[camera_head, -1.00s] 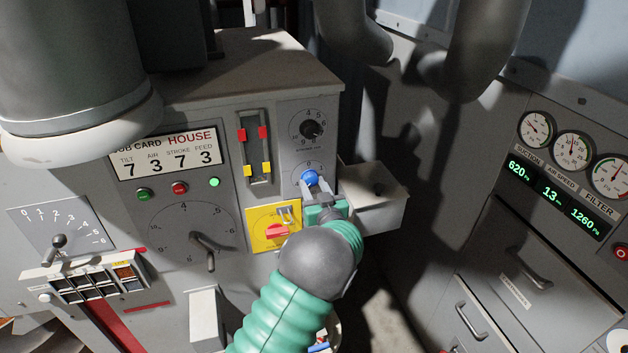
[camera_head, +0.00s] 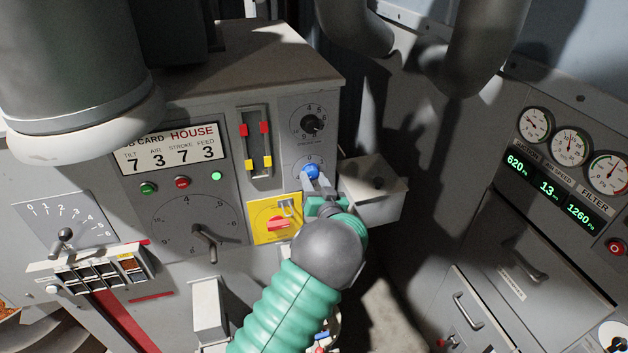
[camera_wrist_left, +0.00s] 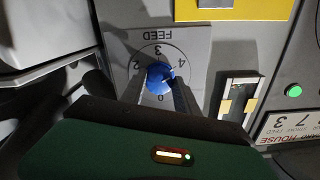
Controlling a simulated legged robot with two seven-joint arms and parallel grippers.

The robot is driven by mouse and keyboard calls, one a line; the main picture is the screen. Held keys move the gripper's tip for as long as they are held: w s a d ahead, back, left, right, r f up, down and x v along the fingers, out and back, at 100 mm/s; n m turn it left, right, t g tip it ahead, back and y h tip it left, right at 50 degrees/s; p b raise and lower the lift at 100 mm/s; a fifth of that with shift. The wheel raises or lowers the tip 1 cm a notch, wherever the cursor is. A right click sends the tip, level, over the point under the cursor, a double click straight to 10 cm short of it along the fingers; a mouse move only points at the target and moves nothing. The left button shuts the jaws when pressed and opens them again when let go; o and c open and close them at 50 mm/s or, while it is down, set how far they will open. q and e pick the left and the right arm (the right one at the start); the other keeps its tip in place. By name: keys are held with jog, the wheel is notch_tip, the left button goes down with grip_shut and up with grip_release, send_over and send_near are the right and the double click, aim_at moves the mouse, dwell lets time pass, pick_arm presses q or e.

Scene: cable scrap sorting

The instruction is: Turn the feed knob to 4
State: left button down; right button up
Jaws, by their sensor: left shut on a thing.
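The blue feed knob (camera_head: 311,171) sits on a grey dial plate at the right side of the machine front, below the black stroke knob (camera_head: 312,123). My left gripper (camera_head: 313,184) is shut on the feed knob, one finger on each side. In the left wrist view the feed knob (camera_wrist_left: 160,77) shows between the fingertips (camera_wrist_left: 160,88), with the dial upside down. The numbers 0, 2, 3 and 4 and the word FEED are legible there. A small pale mark on the knob seems to lie toward the 4, but I cannot tell exactly. My right gripper is not in view.
The job card (camera_head: 172,145) reads tilt 7, air 3, stroke 7, feed 3. A yellow plate with a red switch (camera_head: 278,223) is left of my gripper. A grey box (camera_head: 372,192) juts out close on its right. Gauges (camera_head: 569,147) are farther right.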

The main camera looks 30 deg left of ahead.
pick_arm(q)
jog(key=c, duration=1.2)
grip_release()
jog(key=shift+d+f, duration=0.1)
jog(key=shift+f, duration=0.3)
jog(key=o, duration=0.3)
jog(key=shift+w+r, duration=0.1)
jog(key=shift+r, duration=0.05)
jog(key=shift+r, duration=0.1)
jog(key=b+v, duration=0.2)
jog(key=v, duration=1.4)
jog(key=shift+s+d+b, duration=0.3)
jog(key=shift+b, duration=0.1)
